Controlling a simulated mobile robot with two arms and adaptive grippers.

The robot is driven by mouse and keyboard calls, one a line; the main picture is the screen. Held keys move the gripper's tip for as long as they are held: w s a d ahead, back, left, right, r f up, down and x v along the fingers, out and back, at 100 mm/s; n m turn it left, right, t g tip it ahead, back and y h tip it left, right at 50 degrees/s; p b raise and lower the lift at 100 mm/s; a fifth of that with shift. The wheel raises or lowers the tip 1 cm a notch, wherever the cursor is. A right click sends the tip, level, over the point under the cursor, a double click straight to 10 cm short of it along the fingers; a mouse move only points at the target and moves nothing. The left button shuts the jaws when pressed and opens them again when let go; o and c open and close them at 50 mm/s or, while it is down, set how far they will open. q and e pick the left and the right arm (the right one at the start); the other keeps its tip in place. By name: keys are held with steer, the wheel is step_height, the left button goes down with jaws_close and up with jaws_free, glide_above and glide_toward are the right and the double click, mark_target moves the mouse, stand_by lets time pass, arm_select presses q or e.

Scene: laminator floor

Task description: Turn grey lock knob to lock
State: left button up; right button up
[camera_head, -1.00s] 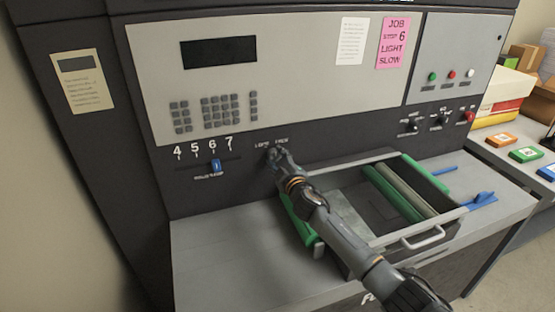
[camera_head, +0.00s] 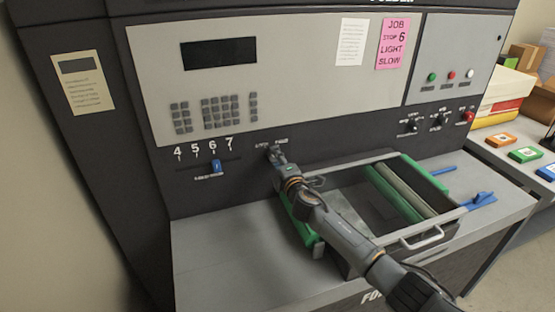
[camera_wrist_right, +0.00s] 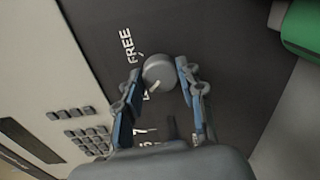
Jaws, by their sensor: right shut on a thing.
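The grey lock knob (camera_wrist_right: 158,71) is a round grey knob on the dark front panel of the machine. In the right wrist view it sits between the two blue-lined fingers of my right gripper (camera_wrist_right: 158,77), which is shut on it. White lettering "FREE" stands beside the knob; a second label is mostly hidden behind it. In the head view my right gripper (camera_head: 274,155) reaches the panel below the keypad, and its fingers hide most of the knob. My left gripper is not in view.
A slider with a blue handle (camera_head: 215,166) is left of the gripper, under the numbers 4 to 7. An open tray with green rollers (camera_head: 402,194) lies below and right, under my arm. More small knobs (camera_head: 412,126) and a red button are farther right.

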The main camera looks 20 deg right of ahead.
steer(key=shift+n, duration=0.3)
stand_by(0.4)
steer(key=o, duration=1.2)
steer(key=shift+s, duration=0.1)
steer(key=s, duration=1.1)
steer(key=shift+s+d+r, duration=0.2)
steer(key=shift+s, duration=0.2)
